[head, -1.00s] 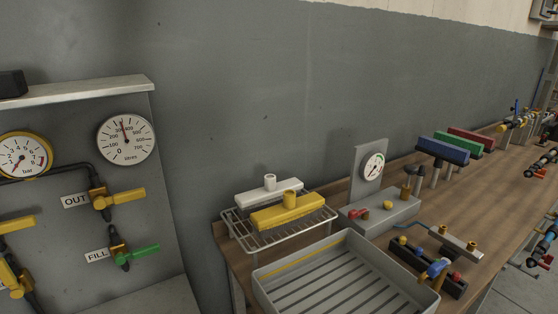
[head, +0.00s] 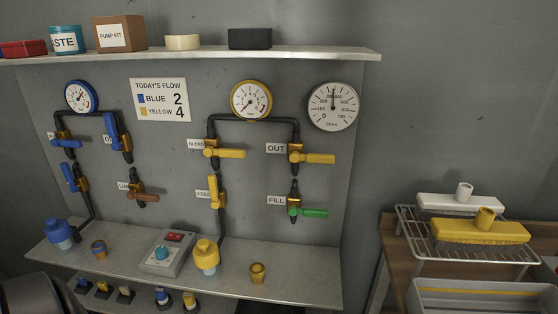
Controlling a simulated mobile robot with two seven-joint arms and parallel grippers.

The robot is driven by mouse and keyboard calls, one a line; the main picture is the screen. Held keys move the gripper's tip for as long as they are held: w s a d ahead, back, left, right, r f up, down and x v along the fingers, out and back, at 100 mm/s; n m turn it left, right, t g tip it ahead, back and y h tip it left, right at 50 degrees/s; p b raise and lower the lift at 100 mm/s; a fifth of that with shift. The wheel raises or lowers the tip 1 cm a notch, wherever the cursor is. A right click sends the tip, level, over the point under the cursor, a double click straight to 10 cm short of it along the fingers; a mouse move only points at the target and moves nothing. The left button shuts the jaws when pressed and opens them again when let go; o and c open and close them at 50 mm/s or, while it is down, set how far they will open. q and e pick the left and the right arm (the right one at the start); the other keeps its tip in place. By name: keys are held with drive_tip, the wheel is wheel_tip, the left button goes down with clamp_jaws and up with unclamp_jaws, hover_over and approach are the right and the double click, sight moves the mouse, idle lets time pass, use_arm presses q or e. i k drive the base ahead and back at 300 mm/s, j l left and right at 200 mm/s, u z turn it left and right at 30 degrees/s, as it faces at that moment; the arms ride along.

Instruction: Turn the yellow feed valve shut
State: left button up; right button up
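The yellow feed valve (head: 214,192) is on the grey wall panel, below the yellow-rimmed gauge (head: 251,100). Its lever stands upright, in line with the pipe below it. A small label beside it on the left seems to read FEED. Above it the yellow lever by the BLEED label (head: 224,153) lies level. The yellow OUT lever (head: 316,158) also lies level, to the right. The needle of the yellow gauge points to the lower left. Neither of my grippers is in view.
A ledge (head: 120,264) under the panel holds a yellow-topped bottle (head: 206,256), a grey control box (head: 167,253) and a brass cup (head: 257,273). Blue valves are on the left, a green FILL lever (head: 308,212) on the right. A rack with brushes (head: 478,232) stands far right.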

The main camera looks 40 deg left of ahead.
sight(215, 203)
drive_tip(key=u, duration=1.8)
